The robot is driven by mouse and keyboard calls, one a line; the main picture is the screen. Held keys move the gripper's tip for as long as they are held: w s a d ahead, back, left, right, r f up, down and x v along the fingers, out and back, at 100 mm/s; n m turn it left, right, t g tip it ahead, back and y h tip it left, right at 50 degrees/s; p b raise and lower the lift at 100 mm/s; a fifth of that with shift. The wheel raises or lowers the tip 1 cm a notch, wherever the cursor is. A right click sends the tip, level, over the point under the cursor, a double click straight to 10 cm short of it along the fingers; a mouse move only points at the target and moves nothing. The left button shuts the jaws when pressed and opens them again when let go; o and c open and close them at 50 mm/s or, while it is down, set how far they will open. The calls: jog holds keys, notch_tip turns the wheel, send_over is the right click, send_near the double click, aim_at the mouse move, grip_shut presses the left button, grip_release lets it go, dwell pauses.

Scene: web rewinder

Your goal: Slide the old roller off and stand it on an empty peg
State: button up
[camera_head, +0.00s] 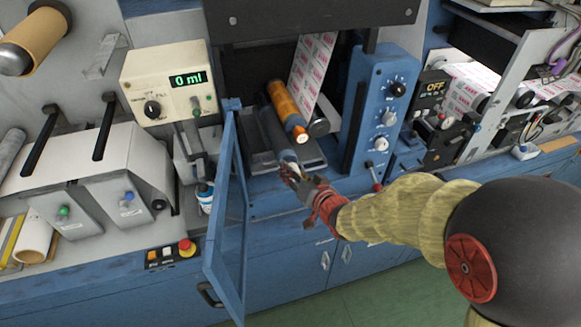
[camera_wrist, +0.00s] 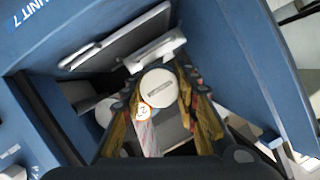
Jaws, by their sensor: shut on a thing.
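Inside the blue machine opening, a dark grey roller (camera_head: 271,131) lies at a slant in the head view. Its near end meets my gripper (camera_head: 290,171). An orange roller (camera_head: 284,103) is just above and to its right, beside the printed web. In the wrist view, a pale round roller end (camera_wrist: 157,87) lies between the fingers of my gripper (camera_wrist: 160,97), which is shut on it. I take this as the grey roller's end. Whether the roller is still on its shaft is hidden. No empty peg can be clearly made out.
An open blue door (camera_head: 228,215) stands just left of my gripper. A blue control panel (camera_head: 375,115) with knobs stands close on the right. The printed web (camera_head: 313,65) hangs behind the rollers. A brown roll (camera_head: 38,37) is at the upper left.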

jog(key=shift+s+d, duration=0.25)
jog(key=shift+s, duration=0.5)
jog(key=shift+s+d, duration=0.2)
jog(key=shift+s, duration=0.5)
jog(key=o, duration=1.3)
jog(key=shift+o, duration=0.2)
jog(key=shift+f, duration=0.1)
jog(key=o, duration=0.6)
jog(key=shift+p+v, duration=2.2)
jog(key=shift+v, duration=2.3)
